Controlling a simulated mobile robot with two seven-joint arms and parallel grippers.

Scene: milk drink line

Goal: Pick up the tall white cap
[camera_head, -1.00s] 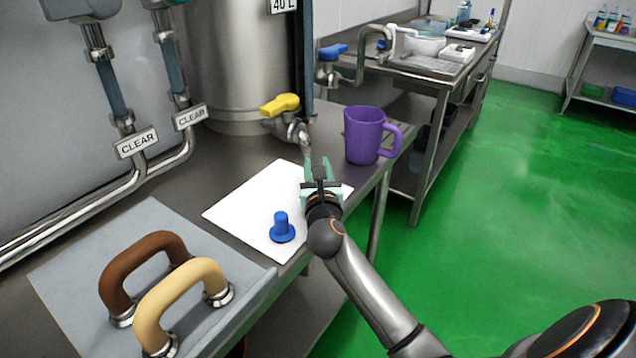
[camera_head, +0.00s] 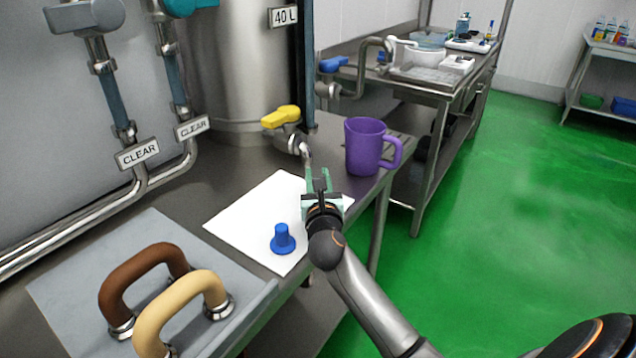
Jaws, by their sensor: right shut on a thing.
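My right gripper (camera_head: 318,175) is over the right part of the white mat (camera_head: 240,225), with its green fingers pointing away from the camera. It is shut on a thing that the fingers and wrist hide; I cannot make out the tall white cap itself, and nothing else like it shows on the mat. A blue cap (camera_head: 283,240) with a wide round base stands upright on the mat's near part, left of my right wrist and apart from it. My left gripper is not in view.
A purple mug (camera_head: 365,146) stands just beyond my right gripper, near the table's right edge. A tap with a yellow handle (camera_head: 281,117) is behind the gripper. Brown (camera_head: 145,262) and cream (camera_head: 180,300) handles rise from a grey plate at the near left.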

